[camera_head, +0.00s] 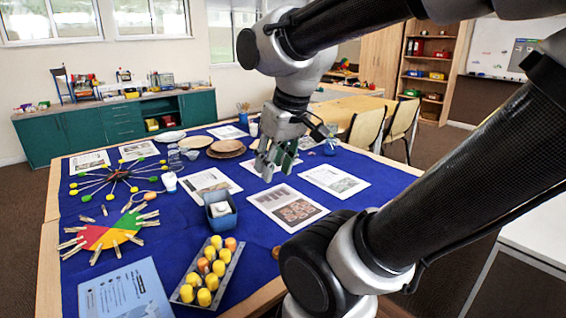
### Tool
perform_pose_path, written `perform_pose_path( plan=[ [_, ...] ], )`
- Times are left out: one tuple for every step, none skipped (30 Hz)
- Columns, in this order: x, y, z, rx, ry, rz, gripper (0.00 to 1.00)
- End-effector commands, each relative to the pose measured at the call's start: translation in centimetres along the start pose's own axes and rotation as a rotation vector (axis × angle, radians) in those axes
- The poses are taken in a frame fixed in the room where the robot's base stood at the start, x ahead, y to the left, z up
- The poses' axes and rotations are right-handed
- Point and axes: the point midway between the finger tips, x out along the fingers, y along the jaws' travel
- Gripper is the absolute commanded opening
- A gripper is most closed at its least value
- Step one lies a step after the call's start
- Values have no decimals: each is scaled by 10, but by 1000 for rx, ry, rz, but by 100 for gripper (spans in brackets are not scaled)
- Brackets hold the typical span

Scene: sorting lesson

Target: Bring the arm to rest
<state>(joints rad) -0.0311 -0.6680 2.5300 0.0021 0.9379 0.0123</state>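My arm comes in from the right and bends down over the table. My gripper (277,168) hangs above the far middle part of the blue-covered table (210,268), fingers pointing down. The fingers look spread apart, and I see nothing held between them. Printed sheets lie below and around it, including one just behind the fingers.
A blue box (221,222) with something white inside stands mid-table. A tray (192,292) of yellow and orange pieces is at the front. A colored wheel (105,232) with clothespins and a blue sheet (125,292) lie left. Chairs (366,126) stand behind right.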

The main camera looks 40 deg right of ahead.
Motion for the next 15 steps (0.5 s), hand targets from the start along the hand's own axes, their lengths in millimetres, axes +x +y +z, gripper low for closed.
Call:
perform_pose_path(
  plan=[
    [-6,3,8,10,16,5,35],
    [-8,4,12,13,22,7,35],
    [-11,6,15,16,28,9,35],
    [-12,6,17,18,31,10,35],
    [-13,6,18,19,33,11,35],
    [-13,7,19,20,33,11,35],
    [-13,7,20,20,34,12,35],
    [-13,7,20,20,33,12,35],
    [-13,7,20,20,33,11,35],
    [-13,7,19,20,33,11,35],
    [-13,7,19,19,33,11,35],
    [-13,7,19,19,33,11,35],
    [-13,7,19,19,33,11,35],
    [-13,7,19,19,33,11,35],
    [-13,7,19,19,33,11,35]
  ],
)
